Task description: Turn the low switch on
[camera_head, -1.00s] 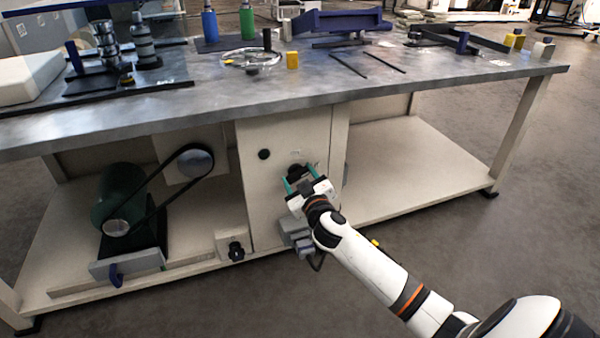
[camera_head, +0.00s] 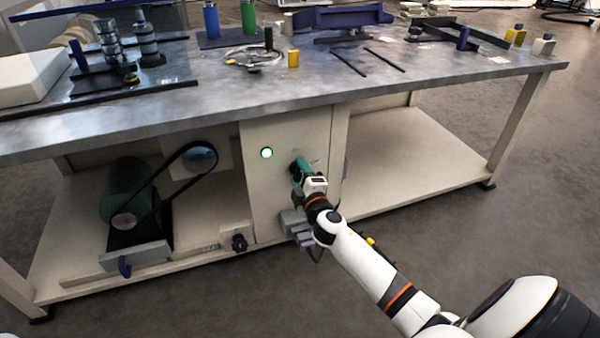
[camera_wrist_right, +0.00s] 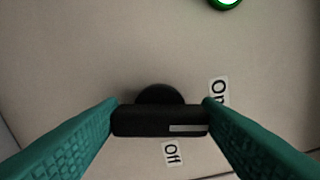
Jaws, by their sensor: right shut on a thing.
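A black rotary switch (camera_wrist_right: 145,122) sits on the pale cabinet front under the table; its dark edge also shows in the head view (camera_head: 294,166). In the right wrist view its bar lies level, with a white mark on its right half. An "On" label (camera_wrist_right: 218,92) is at upper right of the bar and an "Off" label (camera_wrist_right: 172,153) is below it. My right gripper (camera_head: 299,173) is shut on the bar, one green finger at each end. A round lamp (camera_head: 266,153) on the same panel glows green. My left gripper is not in view.
A second black knob (camera_head: 239,242) is on a small box at the lower shelf's front edge. A green motor (camera_head: 124,194) with a belt stands on the shelf at left. The metal tabletop (camera_head: 230,95) overhangs the panel. The right shelf (camera_head: 420,160) is bare.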

